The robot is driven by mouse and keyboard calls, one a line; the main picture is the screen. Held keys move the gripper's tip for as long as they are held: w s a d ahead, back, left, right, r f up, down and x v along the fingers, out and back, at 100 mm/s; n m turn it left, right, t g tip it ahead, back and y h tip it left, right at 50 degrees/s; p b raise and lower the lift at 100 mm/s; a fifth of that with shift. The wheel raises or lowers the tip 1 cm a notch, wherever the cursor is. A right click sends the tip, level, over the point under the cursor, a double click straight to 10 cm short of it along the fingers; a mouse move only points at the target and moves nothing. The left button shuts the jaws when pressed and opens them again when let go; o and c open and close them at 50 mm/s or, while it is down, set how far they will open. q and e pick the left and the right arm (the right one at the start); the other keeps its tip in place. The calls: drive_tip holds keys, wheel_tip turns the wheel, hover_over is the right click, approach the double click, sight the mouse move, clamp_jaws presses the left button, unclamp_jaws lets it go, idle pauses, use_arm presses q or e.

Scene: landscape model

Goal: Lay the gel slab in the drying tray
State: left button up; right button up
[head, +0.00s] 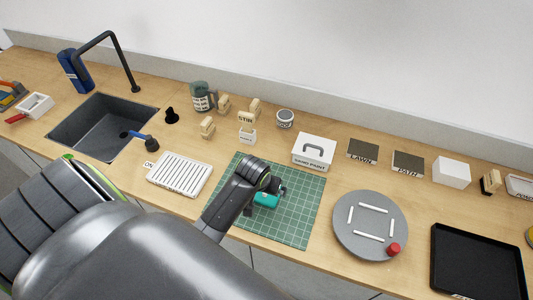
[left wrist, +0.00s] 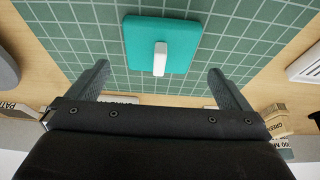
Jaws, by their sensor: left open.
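The teal gel slab (head: 266,201) lies on a green gridded cutting mat (head: 303,210), partly hidden behind my left gripper in the head view. In the left wrist view the slab (left wrist: 188,45) is a flat teal block with a white upright grip (left wrist: 160,58) on top. My left gripper (head: 275,188) is open and empty, above the slab. Its fingers (left wrist: 158,74) stand to either side, apart from the grip. A white slatted tray (head: 180,174) and a black shallow tray (head: 478,262) are in the head view; their labels are not readable. My right gripper is not in view.
A grey round turntable (head: 345,235) with white strips and a red knob stands right of the mat. A sink (head: 100,127) is at left. Bare mat surrounds the slab.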

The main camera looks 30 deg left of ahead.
use_arm(q)
drive_tip(key=shift+p+x, duration=0.5)
drive_tip(key=shift+x, duration=1.55)
drive_tip(key=c, duration=1.1)
drive_tip(key=shift+r, duration=0.15)
